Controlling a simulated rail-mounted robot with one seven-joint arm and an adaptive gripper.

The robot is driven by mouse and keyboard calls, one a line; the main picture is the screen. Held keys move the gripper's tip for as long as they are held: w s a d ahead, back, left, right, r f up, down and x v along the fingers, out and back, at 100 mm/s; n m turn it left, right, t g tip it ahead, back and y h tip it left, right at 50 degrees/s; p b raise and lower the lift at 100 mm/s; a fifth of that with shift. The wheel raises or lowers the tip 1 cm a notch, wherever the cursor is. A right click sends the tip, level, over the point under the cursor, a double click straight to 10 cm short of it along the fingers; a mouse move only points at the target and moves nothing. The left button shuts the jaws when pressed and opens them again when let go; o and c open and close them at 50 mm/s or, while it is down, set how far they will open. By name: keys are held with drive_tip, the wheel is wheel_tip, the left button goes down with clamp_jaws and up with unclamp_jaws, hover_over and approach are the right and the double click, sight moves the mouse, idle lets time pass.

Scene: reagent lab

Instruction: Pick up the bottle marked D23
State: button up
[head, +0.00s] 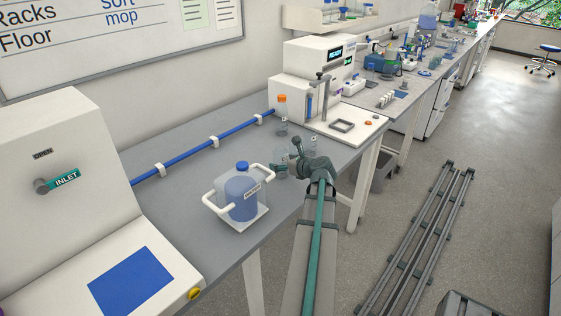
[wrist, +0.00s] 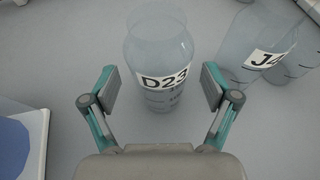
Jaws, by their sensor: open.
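The bottle marked D23 (wrist: 160,60) is clear, with a white label. In the wrist view it stands upright on the grey bench between the two open fingers of my gripper (wrist: 155,95). A gap shows between each finger pad and the bottle. In the head view my gripper (head: 294,168) is over the bench near its right edge, beside small clear bottles. No label can be read on those bottles in the head view, and my arm hides part of that spot.
A large blue-capped container (head: 242,193) with white handles sits on the bench to the left. An orange-capped bottle (head: 282,118) stands behind. A white READY machine (head: 312,75) is farther back.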

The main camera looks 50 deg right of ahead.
drive_tip(key=shift+x, duration=0.8)
drive_tip(key=c, duration=1.3)
drive_tip(key=shift+o, duration=0.2)
